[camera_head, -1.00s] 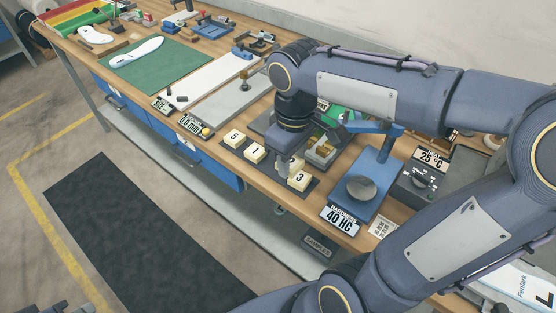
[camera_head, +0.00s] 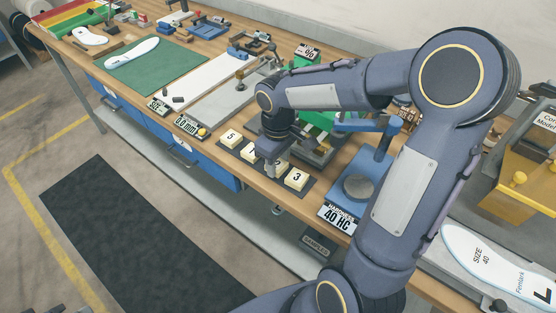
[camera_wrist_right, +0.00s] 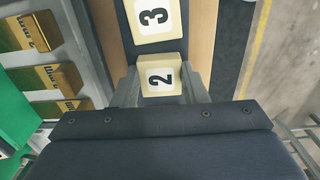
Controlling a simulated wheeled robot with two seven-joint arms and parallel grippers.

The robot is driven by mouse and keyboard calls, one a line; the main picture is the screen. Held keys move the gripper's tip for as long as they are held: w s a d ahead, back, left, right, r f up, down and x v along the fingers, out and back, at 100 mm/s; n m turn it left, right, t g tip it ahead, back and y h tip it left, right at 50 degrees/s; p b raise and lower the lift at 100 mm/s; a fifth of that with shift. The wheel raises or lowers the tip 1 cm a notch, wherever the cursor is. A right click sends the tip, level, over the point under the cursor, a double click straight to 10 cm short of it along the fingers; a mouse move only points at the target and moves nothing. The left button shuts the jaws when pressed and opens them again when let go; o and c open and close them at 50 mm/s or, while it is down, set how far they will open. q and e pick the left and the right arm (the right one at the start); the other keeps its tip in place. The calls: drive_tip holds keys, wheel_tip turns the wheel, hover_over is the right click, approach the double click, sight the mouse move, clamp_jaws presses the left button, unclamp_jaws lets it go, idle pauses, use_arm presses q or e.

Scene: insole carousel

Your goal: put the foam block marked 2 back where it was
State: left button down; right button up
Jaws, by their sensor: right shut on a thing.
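My right gripper (camera_wrist_right: 161,88) is shut on the foam block marked 2 (camera_wrist_right: 161,78), a cream block with a black number, with one finger on each side. The block marked 3 (camera_wrist_right: 154,17) is just beyond it in the right wrist view. In the head view my right gripper (camera_head: 271,170) is over the dark strip (camera_head: 309,184), between the block marked 1 (camera_head: 250,152), partly hidden, and the block marked 3 (camera_head: 296,180). The block marked 5 (camera_head: 231,138) is at the strip's left end. I cannot tell whether block 2 touches the strip. My left gripper is not seen.
The blue hardness tester (camera_head: 338,190) with a grey disc and a 40 HC display (camera_head: 337,218) stands right of the strip. A grey tray with gold blocks (camera_wrist_right: 47,80) lies beside the strip. The bench's front edge is close to the blocks.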

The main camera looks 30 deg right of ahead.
drive_tip(key=shift+f, duration=0.2)
drive_tip(key=o, duration=1)
drive_tip(key=shift+r, duration=0.1)
